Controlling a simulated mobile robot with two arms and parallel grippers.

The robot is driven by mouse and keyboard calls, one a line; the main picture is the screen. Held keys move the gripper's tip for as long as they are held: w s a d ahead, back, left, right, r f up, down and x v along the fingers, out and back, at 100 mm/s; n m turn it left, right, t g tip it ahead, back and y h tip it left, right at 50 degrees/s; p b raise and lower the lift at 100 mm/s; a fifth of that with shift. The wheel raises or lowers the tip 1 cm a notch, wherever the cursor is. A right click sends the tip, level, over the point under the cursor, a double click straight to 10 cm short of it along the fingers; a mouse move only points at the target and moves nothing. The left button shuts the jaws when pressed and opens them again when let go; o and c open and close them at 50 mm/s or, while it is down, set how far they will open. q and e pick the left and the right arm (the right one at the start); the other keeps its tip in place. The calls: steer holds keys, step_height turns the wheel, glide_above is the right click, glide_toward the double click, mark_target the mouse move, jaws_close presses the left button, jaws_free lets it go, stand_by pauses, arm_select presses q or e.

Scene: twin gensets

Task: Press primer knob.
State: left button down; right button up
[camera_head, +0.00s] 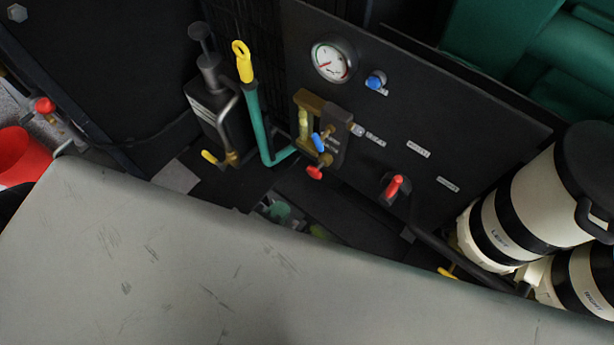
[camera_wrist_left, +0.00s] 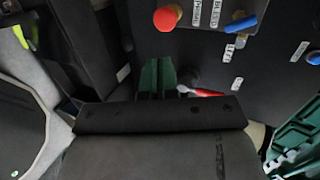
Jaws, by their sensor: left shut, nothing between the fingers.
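The red primer knob (camera_head: 315,172) sits at the lower end of a brass fitting on the black panel, below a blue lever (camera_head: 318,142). In the left wrist view it is the round red knob (camera_wrist_left: 167,18) at the top, beside a small label I read as primer. My left gripper (camera_wrist_left: 157,66) shows there as two green fingers side by side, shut and empty. They are below the knob and apart from it. In the head view only green parts of the gripper (camera_head: 278,210) show above my grey arm, which hides the rest. My right gripper is not in view.
A red lever (camera_head: 396,187) is on the panel right of the knob. A gauge (camera_head: 333,59) and a blue knob (camera_head: 376,81) are above. A hand pump (camera_head: 215,105) and a green-yellow lever (camera_head: 250,95) stand left. White canisters (camera_head: 525,205) stand right.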

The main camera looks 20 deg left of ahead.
mark_target(314, 171)
arm_select(q)
steer(key=x, duration=1)
steer(key=shift+w+r+p, duration=0.15)
steer(key=shift+r+p, duration=0.25)
steer(key=shift+w+d+f, duration=0.15)
steer(key=shift+w+d, duration=0.05)
steer(key=shift+w, duration=0.45)
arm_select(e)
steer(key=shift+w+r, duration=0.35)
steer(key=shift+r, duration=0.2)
arm_select(q)
steer(key=shift+w, duration=0.1)
steer(key=shift+w+d+p, duration=0.2)
steer(key=shift+w, duration=0.35)
steer(key=shift+w+d+p, duration=0.2)
steer(key=shift+w, duration=0.3)
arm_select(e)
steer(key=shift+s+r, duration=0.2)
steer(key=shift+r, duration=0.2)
